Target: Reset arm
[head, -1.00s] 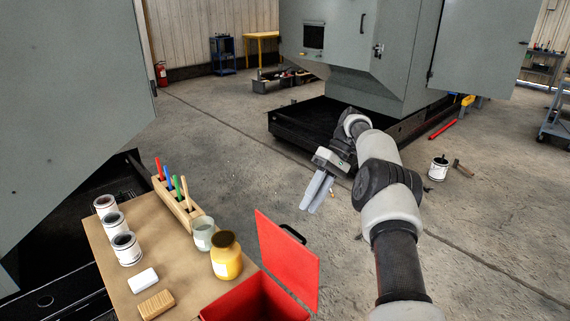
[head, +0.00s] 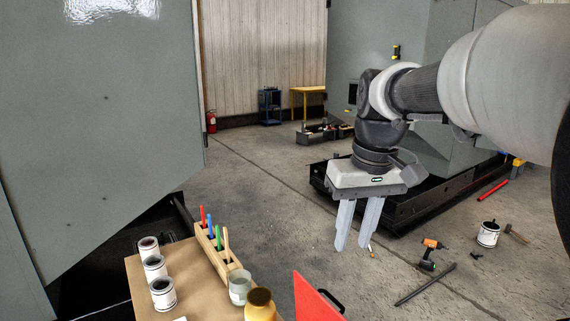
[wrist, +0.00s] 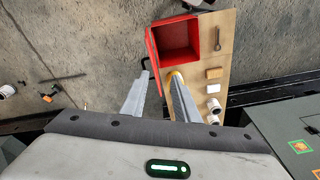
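My gripper (head: 353,246) hangs in free air over the concrete floor, to the right of the workbench, with its fingers pointing down. Its two fingers are apart with nothing between them. They also show in the wrist view (wrist: 158,76), above the floor and the edge of the open red toolbox (wrist: 178,40). My arm comes in from the upper right of the head view, bent at the elbow.
The workbench (head: 187,262) carries paint cans (head: 163,293), a wooden marker holder (head: 216,250), a glass jar (head: 239,287) and a yellow jar (head: 260,306). An orange drill (head: 430,252), a dark bar (head: 425,285) and a white can (head: 488,234) are on the floor. Grey enclosures stand left and behind.

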